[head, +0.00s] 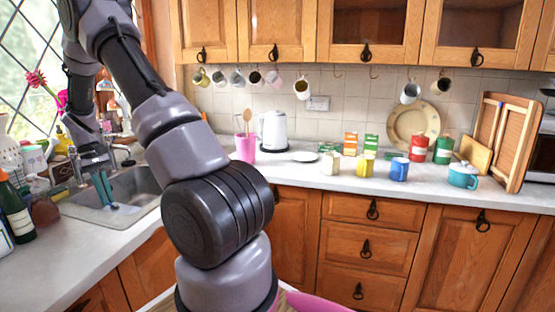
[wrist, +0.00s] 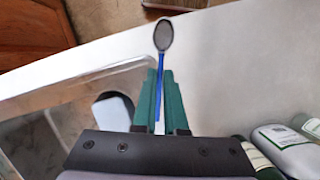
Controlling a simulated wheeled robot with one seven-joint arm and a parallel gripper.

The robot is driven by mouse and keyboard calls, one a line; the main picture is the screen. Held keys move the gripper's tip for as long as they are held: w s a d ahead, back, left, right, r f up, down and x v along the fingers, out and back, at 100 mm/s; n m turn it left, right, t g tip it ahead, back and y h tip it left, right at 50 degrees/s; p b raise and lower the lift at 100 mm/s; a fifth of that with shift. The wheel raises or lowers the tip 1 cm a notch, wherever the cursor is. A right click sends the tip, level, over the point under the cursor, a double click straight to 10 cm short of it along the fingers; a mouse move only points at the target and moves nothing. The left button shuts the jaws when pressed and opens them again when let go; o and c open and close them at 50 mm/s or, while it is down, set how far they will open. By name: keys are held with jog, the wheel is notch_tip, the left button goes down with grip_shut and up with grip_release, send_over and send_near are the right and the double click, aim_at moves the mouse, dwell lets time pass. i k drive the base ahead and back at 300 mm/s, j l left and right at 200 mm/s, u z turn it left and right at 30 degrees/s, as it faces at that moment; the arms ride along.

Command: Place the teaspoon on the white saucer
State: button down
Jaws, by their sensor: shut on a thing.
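The teaspoon (wrist: 163,36) has a dark oval bowl and a thin blue handle. In the wrist view my gripper (wrist: 160,75) is shut on the handle between its green fingers, with the bowl sticking out past the fingertips. In the head view my gripper (head: 105,189) points down by the sink at the left; I cannot make out the spoon there. The white saucer (head: 304,157) lies on the back counter, right of the white kettle, well to the right of my gripper. Nothing shows on it.
The sink (head: 140,185) is beside my gripper. Bottles (head: 15,210) crowd the left counter. A pink cup with utensils (head: 245,148) and the kettle (head: 272,131) stand left of the saucer. A cream mug (head: 331,163) and cartons (head: 350,143) stand to its right. Mugs hang above.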

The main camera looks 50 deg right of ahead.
aim_at(304, 158)
jog(key=z, duration=0.4)
jog(key=i+l+z, duration=0.1)
jog(key=z, duration=0.35)
jog(key=i+z, duration=0.1)
jog(key=z, duration=0.3)
jog(key=i+z, duration=0.1)
jog(key=z, duration=0.3)
jog(key=i+j, duration=0.1)
jog(key=i, duration=0.55)
jog(key=i+j+z, duration=0.15)
jog(key=i, duration=0.55)
